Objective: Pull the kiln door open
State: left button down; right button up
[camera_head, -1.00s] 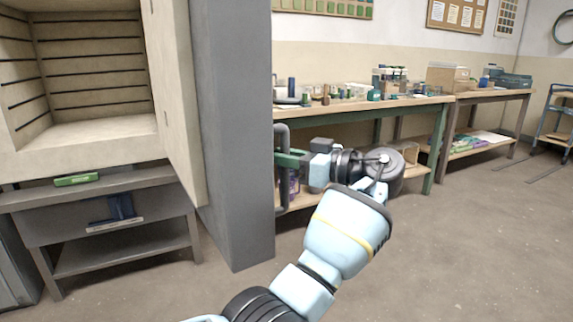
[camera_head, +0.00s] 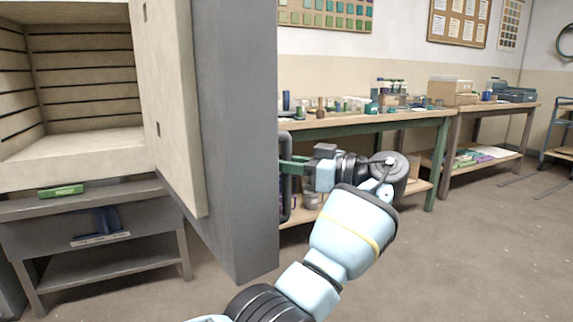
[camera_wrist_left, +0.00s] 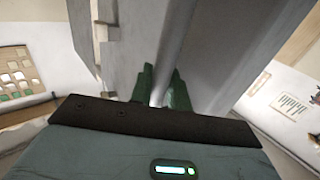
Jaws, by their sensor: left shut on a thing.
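The kiln door (camera_head: 240,140) stands open, swung out from the kiln (camera_head: 75,158), with its cream inner lining (camera_head: 170,110) facing left. A dark bar handle (camera_head: 286,205) runs upright on the door's outer side. My left gripper (camera_head: 290,166) has its green fingers shut around this handle. In the left wrist view, the fingers (camera_wrist_left: 162,88) sit on both sides of the grey handle bar (camera_wrist_left: 171,52), close to the door. My right gripper is not in view.
The kiln chamber at left looks empty. Its grey stand (camera_head: 95,225) holds a green object (camera_head: 61,191). A workbench (camera_head: 365,122) with jars and boxes stands behind my left arm. The floor at right is clear.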

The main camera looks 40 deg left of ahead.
pick_arm(q)
jog(key=c, duration=1.5)
grip_release()
jog(key=shift+d+f, duration=0.1)
jog(key=shift+o, duration=0.6)
jog(key=b+v, duration=0.1)
jog(key=v, duration=0.6)
jog(key=shift+w+d, duration=0.15)
jog(key=shift+d, duration=0.25)
